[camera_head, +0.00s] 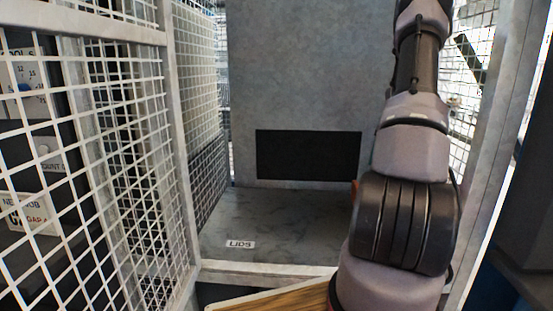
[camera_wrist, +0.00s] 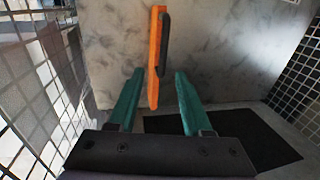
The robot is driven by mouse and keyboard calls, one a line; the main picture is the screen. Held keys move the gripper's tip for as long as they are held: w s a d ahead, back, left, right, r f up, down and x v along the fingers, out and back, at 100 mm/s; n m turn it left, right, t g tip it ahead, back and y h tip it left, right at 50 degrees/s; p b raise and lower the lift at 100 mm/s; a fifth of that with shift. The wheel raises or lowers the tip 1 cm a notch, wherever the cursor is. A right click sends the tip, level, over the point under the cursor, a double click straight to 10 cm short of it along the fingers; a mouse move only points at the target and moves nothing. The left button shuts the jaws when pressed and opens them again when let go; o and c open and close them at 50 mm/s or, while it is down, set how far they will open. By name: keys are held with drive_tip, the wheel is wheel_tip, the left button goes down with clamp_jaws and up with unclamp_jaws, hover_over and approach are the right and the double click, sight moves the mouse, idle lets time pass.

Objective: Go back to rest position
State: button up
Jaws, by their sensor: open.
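My gripper (camera_wrist: 158,76) shows in the wrist view with its two teal fingers spread apart. An orange bar with a dark strip along one side (camera_wrist: 155,60) stands upright in that picture, between and beyond the fingertips. I see no finger closed on it. I cannot tell how far it is from the fingers. In the head view my arm reaches forward along the right side and hides my gripper. A small orange-red bit (camera_head: 355,190) shows at the arm's left edge.
A white mesh fence (camera_head: 140,150) stands close on the left. A grey panel with a black rectangle (camera_head: 308,155) stands ahead, above a grey shelf labelled LIDS (camera_head: 280,235). A light post (camera_head: 505,150) stands right of my arm. A wooden edge (camera_head: 275,300) shows at the bottom.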

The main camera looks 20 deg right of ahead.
drive_tip(key=s+a+r+t+h, duration=0.1)
drive_tip(key=s+a+r, duration=0.1)
drive_tip(key=a+r, duration=0.85)
drive_tip(key=s+a+r+t, duration=0.2)
drive_tip(key=a+r, duration=0.7)
drive_tip(key=a, duration=0.3)
drive_tip(key=s+a+r+t, duration=0.1)
drive_tip(key=s+a+r, duration=0.1)
drive_tip(key=s+a, duration=0.6)
drive_tip(key=s+a+r+t+y, duration=0.1)
drive_tip(key=s+a+r+t, duration=0.1)
drive_tip(key=s+a, duration=0.7)
drive_tip(key=shift+s+a+r, duration=0.25)
drive_tip(key=shift+s+r, duration=0.55)
drive_tip(key=shift+s, duration=0.15)
